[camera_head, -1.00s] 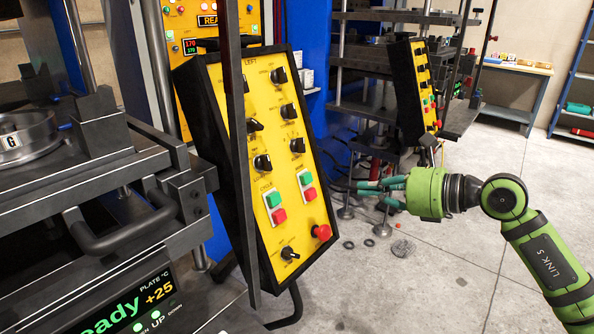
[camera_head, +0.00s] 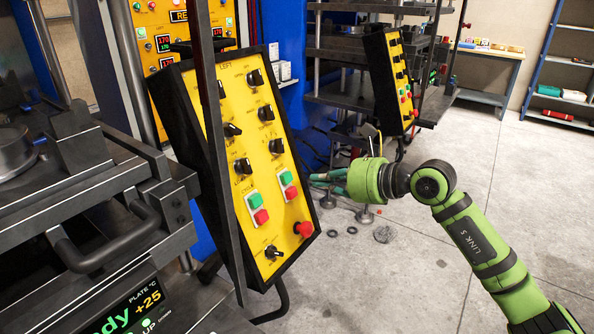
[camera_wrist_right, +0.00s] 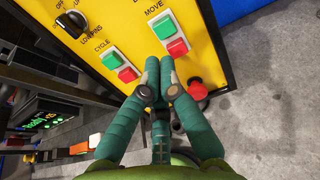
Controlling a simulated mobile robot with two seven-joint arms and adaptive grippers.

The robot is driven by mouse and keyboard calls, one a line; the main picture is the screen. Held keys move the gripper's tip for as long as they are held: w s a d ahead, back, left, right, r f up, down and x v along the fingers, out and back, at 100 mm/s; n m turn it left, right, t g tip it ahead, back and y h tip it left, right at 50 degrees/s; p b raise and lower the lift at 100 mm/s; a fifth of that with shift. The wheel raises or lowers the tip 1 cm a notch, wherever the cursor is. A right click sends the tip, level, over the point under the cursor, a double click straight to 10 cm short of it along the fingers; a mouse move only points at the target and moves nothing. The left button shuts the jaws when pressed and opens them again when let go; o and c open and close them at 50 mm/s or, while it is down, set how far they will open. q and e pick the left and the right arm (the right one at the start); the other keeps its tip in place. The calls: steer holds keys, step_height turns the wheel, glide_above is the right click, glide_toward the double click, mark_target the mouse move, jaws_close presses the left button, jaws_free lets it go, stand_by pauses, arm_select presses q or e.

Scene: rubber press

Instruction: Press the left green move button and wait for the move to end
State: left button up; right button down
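The yellow LEFT control panel (camera_head: 232,122) stands tilted in a black housing. Its green MOVE button (camera_head: 286,178) sits above a red one (camera_head: 291,193); in the right wrist view the green MOVE button (camera_wrist_right: 164,27) shows near the top, uncovered. The green CYCLE button (camera_head: 255,200) is to its left. My right gripper (camera_head: 313,179) is just right of the MOVE pair in the head view. In the wrist view its fingertips (camera_wrist_right: 160,62) are together and empty, just below the red MOVE button (camera_wrist_right: 177,48); I cannot tell the gap to the panel. My left gripper is not in view.
A red mushroom button (camera_head: 304,229) juts from the panel's lower right; it also shows right of my fingers in the wrist view (camera_wrist_right: 197,89). A dark upright bar (camera_head: 213,150) crosses in front of the panel's left side. A second panel (camera_head: 396,80) stands behind.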

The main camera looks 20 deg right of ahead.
mark_target(287, 179)
steer(key=p+x, duration=0.2)
steer(key=x, duration=0.5)
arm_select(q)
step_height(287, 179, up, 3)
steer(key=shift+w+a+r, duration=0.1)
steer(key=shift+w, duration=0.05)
